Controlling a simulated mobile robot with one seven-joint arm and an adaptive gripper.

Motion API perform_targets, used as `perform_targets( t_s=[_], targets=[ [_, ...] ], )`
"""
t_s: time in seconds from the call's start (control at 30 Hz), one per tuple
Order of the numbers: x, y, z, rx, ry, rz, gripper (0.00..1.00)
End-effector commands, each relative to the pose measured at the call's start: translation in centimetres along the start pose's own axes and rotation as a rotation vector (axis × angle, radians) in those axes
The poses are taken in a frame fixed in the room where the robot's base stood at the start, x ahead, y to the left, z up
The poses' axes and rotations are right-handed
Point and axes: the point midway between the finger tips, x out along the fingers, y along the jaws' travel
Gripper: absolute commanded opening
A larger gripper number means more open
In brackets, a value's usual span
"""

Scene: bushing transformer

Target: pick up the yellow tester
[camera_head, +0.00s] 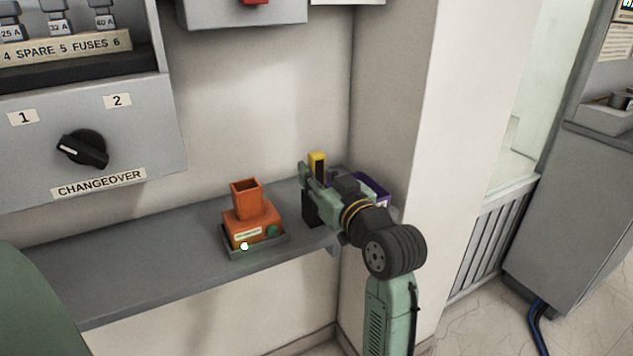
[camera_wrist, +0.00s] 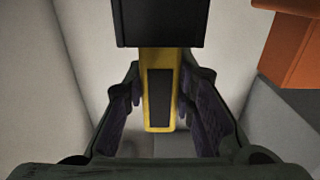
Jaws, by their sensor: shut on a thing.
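The yellow tester (camera_head: 318,160) shows above my gripper (camera_head: 312,182) at the right end of the grey shelf, near the wall corner. In the wrist view, the yellow tester (camera_wrist: 160,95) has a dark panel on its face and stands between the two purple-padded fingers of my gripper (camera_wrist: 160,110). The fingers are shut on it. A black part (camera_wrist: 157,22) covers the top of the wrist view, next to the tester's upper end. My gripper hides the tester's lower part in the head view, so I cannot tell whether it touches the shelf.
An orange device (camera_head: 252,222) with an open square top and a green button stands on the shelf, left of my gripper. A purple container (camera_head: 374,186) is partly hidden behind my gripper. The grey shelf (camera_head: 130,268) is clear to the left. A changeover panel (camera_head: 85,150) hangs above.

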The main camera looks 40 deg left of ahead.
Motion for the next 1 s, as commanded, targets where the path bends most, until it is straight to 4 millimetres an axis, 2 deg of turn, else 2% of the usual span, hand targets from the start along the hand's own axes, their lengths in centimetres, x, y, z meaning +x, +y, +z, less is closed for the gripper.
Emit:
perform_targets(
  t_s=[0.17,0.63,0.77,1.0],
  targets=[
    [0.0,0.0,0.0,0.0,0.0,0.0,0.0],
    [0.0,0.0,-0.6,-0.002,0.002,0.0,0.0],
    [0.0,0.0,-1.8,-0.003,0.003,0.0,0.0],
    [0.0,0.0,-5.2,-0.005,0.004,0.0,0.0]
  ],
)
